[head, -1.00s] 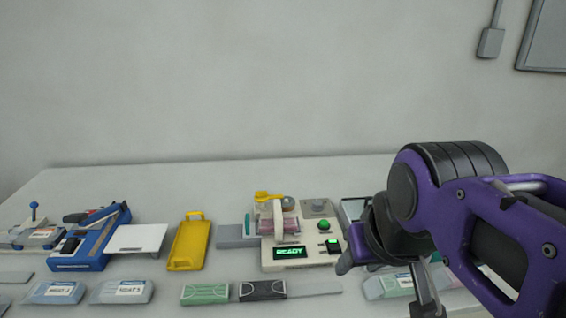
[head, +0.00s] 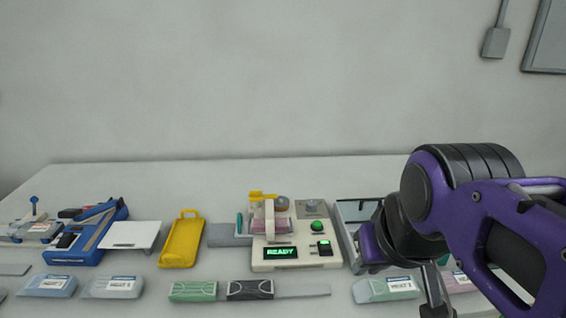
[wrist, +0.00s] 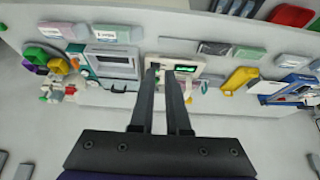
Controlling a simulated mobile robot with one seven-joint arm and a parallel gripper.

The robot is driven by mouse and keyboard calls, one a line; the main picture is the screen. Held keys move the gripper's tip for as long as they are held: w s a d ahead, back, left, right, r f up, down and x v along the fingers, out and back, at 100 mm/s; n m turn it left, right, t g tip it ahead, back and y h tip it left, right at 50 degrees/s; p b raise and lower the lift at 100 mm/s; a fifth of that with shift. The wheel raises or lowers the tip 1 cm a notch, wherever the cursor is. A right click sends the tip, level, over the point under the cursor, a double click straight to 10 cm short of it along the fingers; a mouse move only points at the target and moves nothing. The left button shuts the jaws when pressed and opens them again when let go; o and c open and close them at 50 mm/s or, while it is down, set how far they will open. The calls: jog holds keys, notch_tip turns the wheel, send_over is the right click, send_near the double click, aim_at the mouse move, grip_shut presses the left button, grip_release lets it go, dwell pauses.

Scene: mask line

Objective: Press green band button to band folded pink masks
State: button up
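The cream banding machine (head: 262,263) stands on the table right of centre in the head view, its display (head: 281,252) lit with READY. A round green button (head: 317,226) is on its right side, above a smaller green-lit switch (head: 325,248). Folded pink masks (head: 283,226) sit in the machine by its upright arm, partly hidden by it. My gripper (wrist: 160,70) reaches toward the machine side of the table in the wrist view. Its two dark fingers are close together and hold nothing visible. Whether the tips touch is unclear. In the head view the fingertips are out of sight.
A yellow tray (head: 181,243) and a blue device (head: 88,236) stand to the left.

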grip_shut()
dwell(0.8)
dwell(0.5)
